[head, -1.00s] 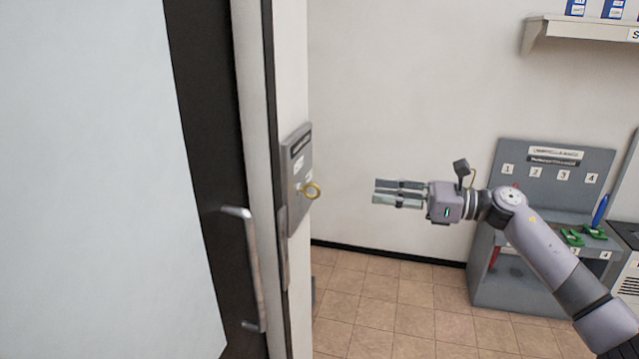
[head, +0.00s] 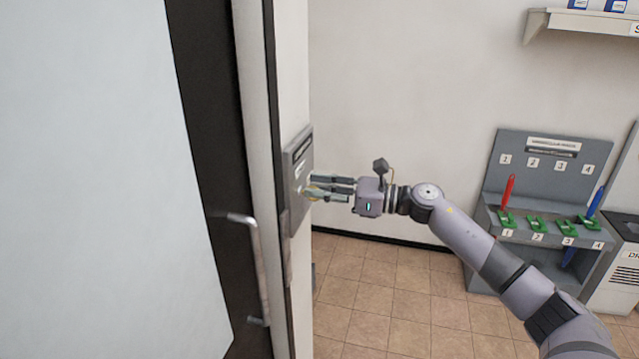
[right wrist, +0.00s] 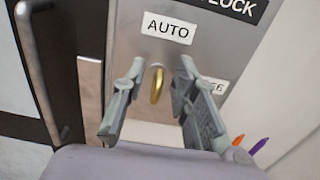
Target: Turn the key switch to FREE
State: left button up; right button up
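The grey key switch plate (head: 299,180) is mounted on the wall post beside the door. In the right wrist view the plate (right wrist: 203,55) carries an AUTO label (right wrist: 168,27) above the key and a partly hidden label at the right. The brass key (right wrist: 157,86) sticks out of the plate, its bow seen nearly edge-on below the AUTO label. My right gripper (head: 308,188) is at the plate; in the wrist view its open fingers (right wrist: 155,90) stand on either side of the key, with gaps on both sides. My left gripper is not in view.
A door with a metal handle (head: 247,262) is left of the plate. A grey stand (head: 500,165) with numbered slots, green clips and red and blue items is at the right. A shelf (head: 580,22) hangs above it. Tiled floor (head: 380,290) between is clear.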

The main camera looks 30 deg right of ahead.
jog(key=shift+c, duration=0.4)
grip_shut()
